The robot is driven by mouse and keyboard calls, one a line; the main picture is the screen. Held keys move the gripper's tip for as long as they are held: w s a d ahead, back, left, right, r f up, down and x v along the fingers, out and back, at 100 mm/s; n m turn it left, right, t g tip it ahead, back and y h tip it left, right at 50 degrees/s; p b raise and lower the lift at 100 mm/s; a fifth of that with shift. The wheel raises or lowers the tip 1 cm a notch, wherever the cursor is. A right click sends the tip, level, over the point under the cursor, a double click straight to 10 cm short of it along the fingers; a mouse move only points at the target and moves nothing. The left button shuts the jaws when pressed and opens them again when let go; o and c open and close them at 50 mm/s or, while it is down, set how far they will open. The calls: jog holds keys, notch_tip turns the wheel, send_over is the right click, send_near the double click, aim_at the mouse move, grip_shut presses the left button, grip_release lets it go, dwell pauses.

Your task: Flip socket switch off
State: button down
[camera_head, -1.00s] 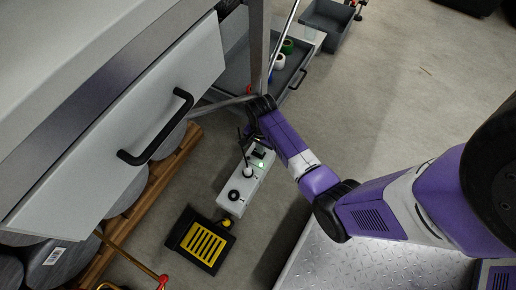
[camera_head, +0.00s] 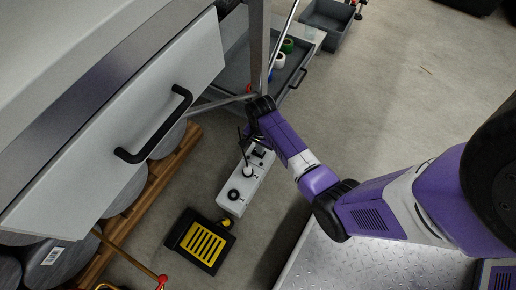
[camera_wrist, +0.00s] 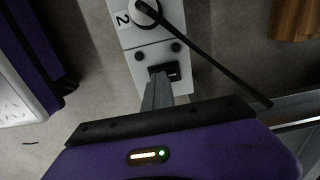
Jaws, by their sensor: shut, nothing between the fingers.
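The white socket box (camera_head: 233,203) lies on the floor in the head view. Its round sockets and plugs show there, and its dark switch (camera_head: 259,153) is at the far end, close to my gripper. In the wrist view the box (camera_wrist: 139,70) runs down from the top with a label "2", and the black switch (camera_wrist: 158,70) sits below two dark screws. My gripper (camera_wrist: 155,84) is shut and empty, its grey fingertips right at the switch and covering part of it. I cannot tell whether they touch it. No green light shows on the box now.
A drawer cabinet with a black handle (camera_head: 155,126) and a wooden pallet (camera_head: 150,190) stand left. Open floor (camera_head: 385,95) lies right.

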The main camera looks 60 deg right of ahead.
notch_tip(320, 180, up, 7)
jog(key=p, duration=0.8)
dwell(0.7)
